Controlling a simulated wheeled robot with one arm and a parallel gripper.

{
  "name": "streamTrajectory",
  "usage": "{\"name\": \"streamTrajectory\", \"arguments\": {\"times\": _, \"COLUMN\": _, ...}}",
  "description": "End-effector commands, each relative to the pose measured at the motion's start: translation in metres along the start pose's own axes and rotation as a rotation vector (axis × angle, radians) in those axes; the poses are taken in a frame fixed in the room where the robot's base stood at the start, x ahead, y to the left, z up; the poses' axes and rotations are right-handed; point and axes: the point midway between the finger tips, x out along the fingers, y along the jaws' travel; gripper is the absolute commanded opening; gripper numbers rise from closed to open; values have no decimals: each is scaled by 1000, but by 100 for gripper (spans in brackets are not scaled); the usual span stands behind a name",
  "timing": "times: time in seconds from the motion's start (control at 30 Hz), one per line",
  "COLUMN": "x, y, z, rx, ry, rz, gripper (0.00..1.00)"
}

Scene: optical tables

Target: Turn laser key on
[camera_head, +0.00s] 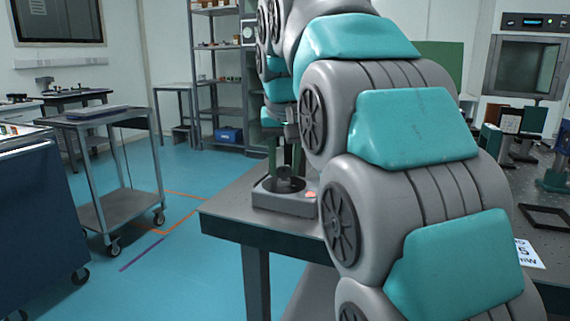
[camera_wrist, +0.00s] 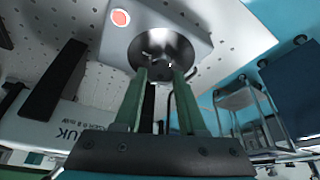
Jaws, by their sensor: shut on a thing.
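The laser key box (camera_head: 272,203) is a grey box on the near corner of the optical table, with a red button (camera_head: 310,195). The dark key (camera_head: 284,174) stands up from a round dark collar on its top. My gripper (camera_head: 284,168) points down over the box, its green fingers on either side of the key and shut on it. In the wrist view the box (camera_wrist: 195,22) and its round metal collar (camera_wrist: 160,48) lie just beyond the fingertips (camera_wrist: 160,76). The key is largely hidden between the fingers there, so its turn angle cannot be told.
The optical table (camera_head: 228,208) has its left edge close to the box. My arm hides much of the table. A black frame (camera_head: 546,217) and a printed card (camera_head: 529,255) lie at the right. A wheeled cart (camera_head: 120,205) stands at left, with open blue floor between.

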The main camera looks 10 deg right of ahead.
Motion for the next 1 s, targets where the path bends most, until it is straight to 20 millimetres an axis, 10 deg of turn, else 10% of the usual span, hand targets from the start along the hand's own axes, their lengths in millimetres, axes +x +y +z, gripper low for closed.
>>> {"name": "streamTrajectory", "arguments": {"times": 1.0, "x": 0, "y": -3, "z": -1, "rx": 415, "ry": 1, "rz": 171, "gripper": 0}}
